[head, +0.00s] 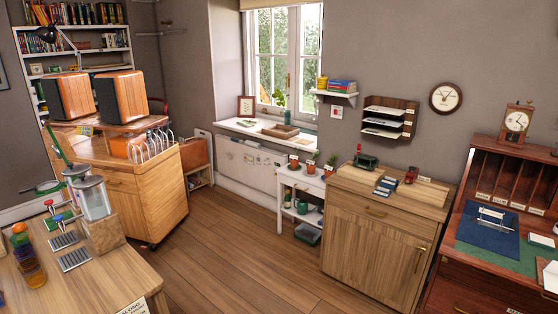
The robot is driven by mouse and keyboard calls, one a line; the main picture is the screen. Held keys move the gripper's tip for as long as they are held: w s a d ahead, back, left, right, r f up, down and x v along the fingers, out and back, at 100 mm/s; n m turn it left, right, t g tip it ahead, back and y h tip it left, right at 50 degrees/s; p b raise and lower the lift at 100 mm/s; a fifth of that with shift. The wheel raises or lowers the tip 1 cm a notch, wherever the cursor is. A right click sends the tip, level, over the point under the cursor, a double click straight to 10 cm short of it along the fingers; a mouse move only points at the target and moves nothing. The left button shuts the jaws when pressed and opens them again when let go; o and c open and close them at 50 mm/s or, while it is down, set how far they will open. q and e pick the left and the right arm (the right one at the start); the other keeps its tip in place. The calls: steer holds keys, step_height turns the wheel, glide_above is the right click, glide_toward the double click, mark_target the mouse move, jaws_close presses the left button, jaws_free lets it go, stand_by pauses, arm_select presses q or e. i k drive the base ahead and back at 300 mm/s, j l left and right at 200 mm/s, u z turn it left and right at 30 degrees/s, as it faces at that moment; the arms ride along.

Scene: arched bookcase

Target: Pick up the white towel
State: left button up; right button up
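I cannot make out a white towel in the head view. White flat items (548,274) lie at the right edge on the desk, cut off by the frame; I cannot tell whether they are paper or cloth. Neither of my grippers shows in the head view.
A wooden table (110,282) with dispensers fills the lower left. A wooden cart (160,195) with two speakers stands behind it. A cabinet (375,240) and a roll-top desk (462,288) stand at right. The wooden floor (235,255) between is clear.

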mark_target(248, 142)
steer(key=i+z, duration=0.2)
steer(key=i, duration=2)
steer(key=i+j+u, duration=0.15)
steer(key=i, duration=0.25)
steer(key=i+j+u, duration=0.15)
steer(key=i+j, duration=0.2)
steer(key=i+j+u, duration=0.15)
steer(key=i, duration=0.4)
steer(key=i+j, duration=0.45)
steer(key=i, duration=0.05)
